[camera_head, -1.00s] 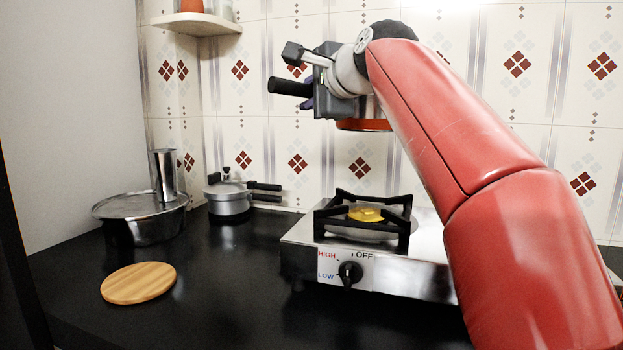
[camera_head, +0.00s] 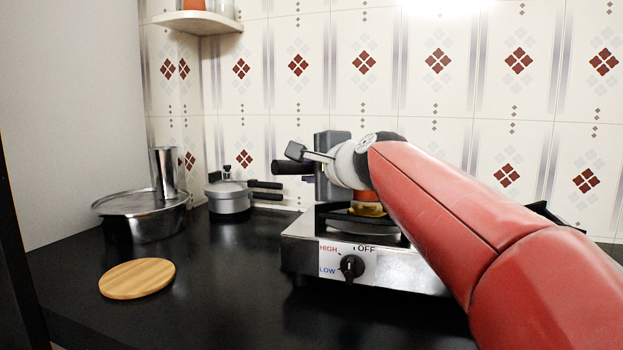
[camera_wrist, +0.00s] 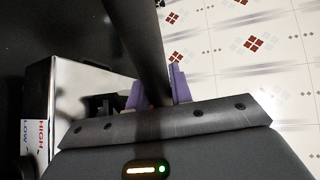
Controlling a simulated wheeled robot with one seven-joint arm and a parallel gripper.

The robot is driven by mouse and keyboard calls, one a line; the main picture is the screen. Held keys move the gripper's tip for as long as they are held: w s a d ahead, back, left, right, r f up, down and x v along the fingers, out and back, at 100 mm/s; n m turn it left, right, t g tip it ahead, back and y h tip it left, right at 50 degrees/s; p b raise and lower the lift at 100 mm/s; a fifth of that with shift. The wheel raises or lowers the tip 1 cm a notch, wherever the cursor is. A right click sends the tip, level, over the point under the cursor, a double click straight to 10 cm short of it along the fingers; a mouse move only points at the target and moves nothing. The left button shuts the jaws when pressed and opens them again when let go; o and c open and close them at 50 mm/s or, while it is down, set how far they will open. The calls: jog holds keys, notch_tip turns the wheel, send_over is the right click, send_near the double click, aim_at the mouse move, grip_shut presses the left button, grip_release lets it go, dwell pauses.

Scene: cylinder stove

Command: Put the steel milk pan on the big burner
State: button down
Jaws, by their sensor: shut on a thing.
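My gripper (camera_head: 308,178) is shut on the black handle (camera_head: 290,168) of a pan. In the wrist view the handle (camera_wrist: 135,45) runs up between the purple fingers (camera_wrist: 158,92). Only a small orange-red strip of the pan body (camera_head: 366,197) shows; my wrist and arm hide the rest, and I cannot tell if it is steel. The strip is low over the left burner (camera_head: 345,218) of the steel stove. I cannot tell whether the pan touches the burner's black grate. Another burner's grate (camera_head: 545,208) peeks out at the right behind my arm. Their sizes cannot be compared.
The stove front has a black knob (camera_head: 351,267) marked OFF, HIGH and LOW. A lidded pot with black handles (camera_head: 230,198) stands left of the stove. A large lidded steel pot (camera_head: 145,226), a steel tumbler (camera_head: 163,173) and a round wooden board (camera_head: 138,278) are farther left.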

jog(key=shift+f, duration=0.15)
jog(key=shift+f, duration=0.1)
jog(key=c, duration=1.2)
grip_release()
jog(key=shift+f, duration=0.1)
jog(key=shift+c, duration=0.2)
jog(key=shift+s+r, duration=0.15)
jog(key=shift+r, duration=0.05)
jog(key=b+v, duration=0.1)
jog(key=v, duration=1)
jog(key=shift+s+d, duration=0.2)
jog(key=shift+s, duration=0.15)
